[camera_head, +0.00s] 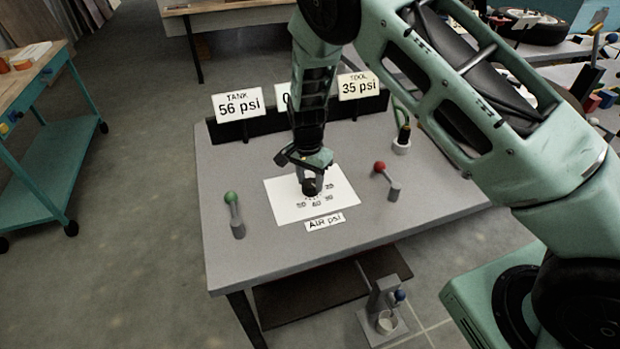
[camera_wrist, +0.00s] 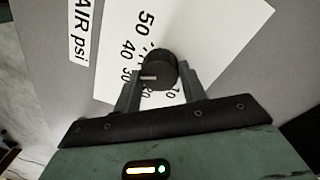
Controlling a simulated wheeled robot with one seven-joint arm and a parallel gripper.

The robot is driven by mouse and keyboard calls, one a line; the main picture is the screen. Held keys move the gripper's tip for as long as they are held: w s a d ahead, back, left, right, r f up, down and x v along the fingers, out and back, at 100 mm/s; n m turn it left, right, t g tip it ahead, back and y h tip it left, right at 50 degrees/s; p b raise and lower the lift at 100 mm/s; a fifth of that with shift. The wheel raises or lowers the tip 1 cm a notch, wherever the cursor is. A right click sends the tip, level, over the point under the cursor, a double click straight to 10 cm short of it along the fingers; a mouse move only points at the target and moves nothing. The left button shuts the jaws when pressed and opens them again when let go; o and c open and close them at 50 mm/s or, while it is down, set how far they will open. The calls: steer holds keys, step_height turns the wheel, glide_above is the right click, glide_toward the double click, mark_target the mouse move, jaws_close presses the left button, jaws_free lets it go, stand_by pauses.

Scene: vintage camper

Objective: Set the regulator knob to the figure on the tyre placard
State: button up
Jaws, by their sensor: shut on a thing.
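The regulator knob (camera_wrist: 158,68) is dark and round, with a light pointer mark, on a white dial sheet (camera_head: 283,205). In the wrist view the mark points at about 30 on the printed scale. My gripper (camera_head: 312,180) comes down from above, shut on the knob with a finger on either side (camera_wrist: 160,83). A placard reading TANK 56 psi (camera_head: 239,106) stands at the back left, and one reading TOOL 35 psi (camera_head: 359,86) at the back right. The middle placard (camera_head: 283,97) is mostly hidden behind my arm; its heading and full figure cannot be read.
The grey table (camera_head: 262,255) bears a green-balled lever (camera_head: 233,213) left and a red-balled lever (camera_head: 387,180) right of the dial. An AIR psi label (camera_head: 325,222) lies in front. A hosed tool (camera_head: 403,136) stands at right. A blue-knobbed device (camera_head: 385,305) stands below.

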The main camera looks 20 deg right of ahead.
mark_target(307, 181)
steer(key=shift+w+m, duration=0.1)
steer(key=shift+m, duration=0.2)
stand_by(0.4)
steer(key=o, duration=1)
steer(key=shift+c, duration=0.2)
steer(key=shift+r, duration=0.1)
step_height(307, 181, up, 17)
steer(key=b, duration=0.2)
steer(key=shift+w+a+r, duration=0.15)
steer(key=shift+w+a, duration=0.1)
steer(key=shift+w, duration=0.05)
